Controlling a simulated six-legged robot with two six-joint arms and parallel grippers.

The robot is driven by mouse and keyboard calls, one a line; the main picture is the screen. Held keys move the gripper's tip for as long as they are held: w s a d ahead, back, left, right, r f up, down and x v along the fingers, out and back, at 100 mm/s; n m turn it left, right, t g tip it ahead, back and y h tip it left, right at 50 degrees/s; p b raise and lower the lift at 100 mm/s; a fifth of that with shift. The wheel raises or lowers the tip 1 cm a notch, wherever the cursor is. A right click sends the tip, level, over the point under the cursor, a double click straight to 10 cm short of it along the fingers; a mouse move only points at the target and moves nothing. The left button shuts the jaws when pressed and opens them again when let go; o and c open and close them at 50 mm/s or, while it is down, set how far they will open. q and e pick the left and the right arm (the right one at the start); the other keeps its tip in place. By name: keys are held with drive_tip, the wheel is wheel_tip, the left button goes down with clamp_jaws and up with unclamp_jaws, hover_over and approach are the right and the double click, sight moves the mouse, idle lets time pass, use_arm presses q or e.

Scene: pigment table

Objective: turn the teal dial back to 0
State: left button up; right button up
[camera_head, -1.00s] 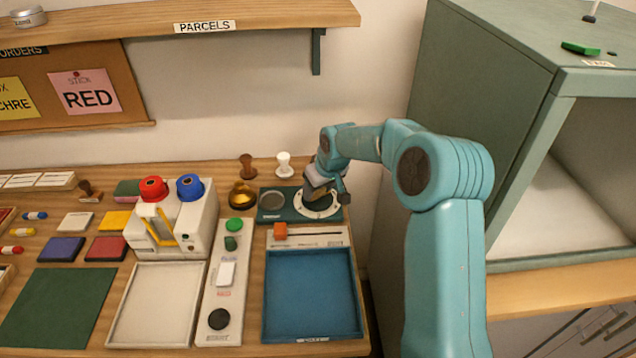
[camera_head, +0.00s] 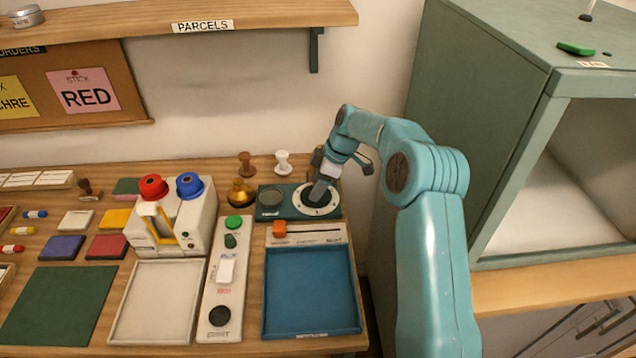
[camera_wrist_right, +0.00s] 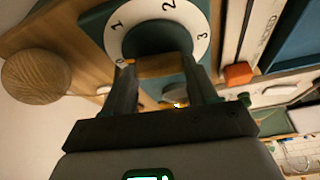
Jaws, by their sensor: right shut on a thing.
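The teal dial has a dark teal knob (camera_wrist_right: 158,38) inside a white ring (camera_head: 331,207) with the numbers 1, 2 and 3 readable in the right wrist view. A mark near the left finger is partly hidden. The dial sits on a dark teal base (camera_head: 295,213) at the back right of the table. My right gripper (camera_head: 319,192) reaches down to the dial from the upper right. In the right wrist view its two fingers (camera_wrist_right: 163,75) stand on either side of the knob, shut on it. I cannot read where the knob points. My left gripper is not in view.
An orange slider (camera_head: 279,228) and a blue tray (camera_head: 312,290) lie in front. A green cabinet (camera_head: 480,110) rises at right.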

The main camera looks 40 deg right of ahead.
drive_tip(key=shift+n+g, duration=0.3)
drive_tip(key=shift+n, duration=0.5)
drive_tip(key=o, duration=1.1)
drive_tip(key=shift+c, duration=0.2)
drive_tip(key=p+v, duration=0.3)
drive_tip(key=v, duration=1.3)
drive_tip(key=shift+d, duration=0.45)
drive_tip(key=shift+y, duration=0.3)
